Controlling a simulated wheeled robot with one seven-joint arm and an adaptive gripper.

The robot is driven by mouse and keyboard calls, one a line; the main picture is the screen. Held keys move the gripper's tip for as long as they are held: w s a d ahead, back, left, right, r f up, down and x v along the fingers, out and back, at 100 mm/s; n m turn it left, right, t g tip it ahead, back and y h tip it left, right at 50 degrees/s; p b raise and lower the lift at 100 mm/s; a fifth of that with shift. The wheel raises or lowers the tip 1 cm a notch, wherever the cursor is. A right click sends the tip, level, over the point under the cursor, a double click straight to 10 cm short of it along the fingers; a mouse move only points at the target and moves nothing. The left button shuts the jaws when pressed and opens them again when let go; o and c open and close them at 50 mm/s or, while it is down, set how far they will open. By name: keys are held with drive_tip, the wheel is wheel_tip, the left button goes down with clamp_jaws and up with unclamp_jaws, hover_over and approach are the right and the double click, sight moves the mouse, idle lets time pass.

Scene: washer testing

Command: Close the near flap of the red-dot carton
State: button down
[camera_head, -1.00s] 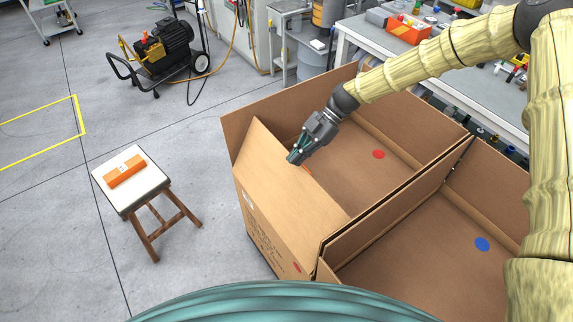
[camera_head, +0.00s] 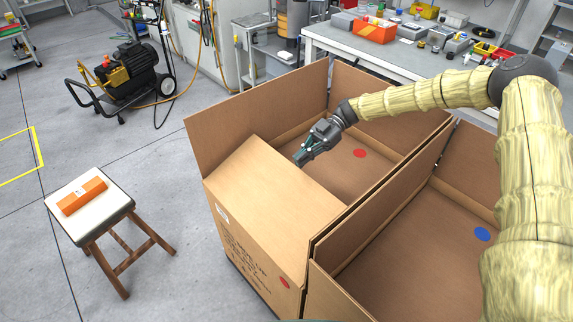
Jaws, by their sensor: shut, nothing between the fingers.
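The red-dot carton (camera_head: 262,262) stands left of the other carton, with a red dot (camera_head: 360,153) on its inside floor and another on its outer front side. Its near flap (camera_head: 262,180) is folded inward over the opening and slopes from the front edge. The left flap (camera_head: 250,125) and the far flap (camera_head: 385,98) stand up. My gripper (camera_head: 303,158) is shut and empty, at the inner edge of the near flap; I cannot tell whether it touches it.
The blue-dot carton (camera_head: 400,262) stands open close on the right. A stool (camera_head: 110,222) with an orange box (camera_head: 82,196) is at the left. A workbench (camera_head: 330,42) and a compressor (camera_head: 128,72) are behind. Floor between stool and carton is clear.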

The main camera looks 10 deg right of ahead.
drive_tip(key=shift+w+d+f+b, duration=0.3)
drive_tip(key=shift+d+f+b, duration=0.2)
drive_tip(key=shift+f+b, duration=0.6)
drive_tip(key=shift+w+d+f+b, duration=0.25)
drive_tip(key=shift+d+f+b, duration=0.25)
drive_tip(key=shift+f+b, duration=0.55)
drive_tip(key=shift+w+d+f+b, duration=0.3)
drive_tip(key=shift+d+f+b, duration=0.2)
drive_tip(key=shift+f+b, duration=0.6)
drive_tip(key=shift+f, duration=0.15)
wheel_tip(320, 180, up, 4)
approach(299, 177)
drive_tip(key=d, duration=0.1)
drive_tip(key=w+d+f, duration=0.1)
drive_tip(key=w+d, duration=0.1)
drive_tip(key=d, duration=0.1)
drive_tip(key=shift+w+f+b, duration=0.25)
drive_tip(key=shift+f+b, duration=0.05)
drive_tip(key=shift+f, duration=0.1)
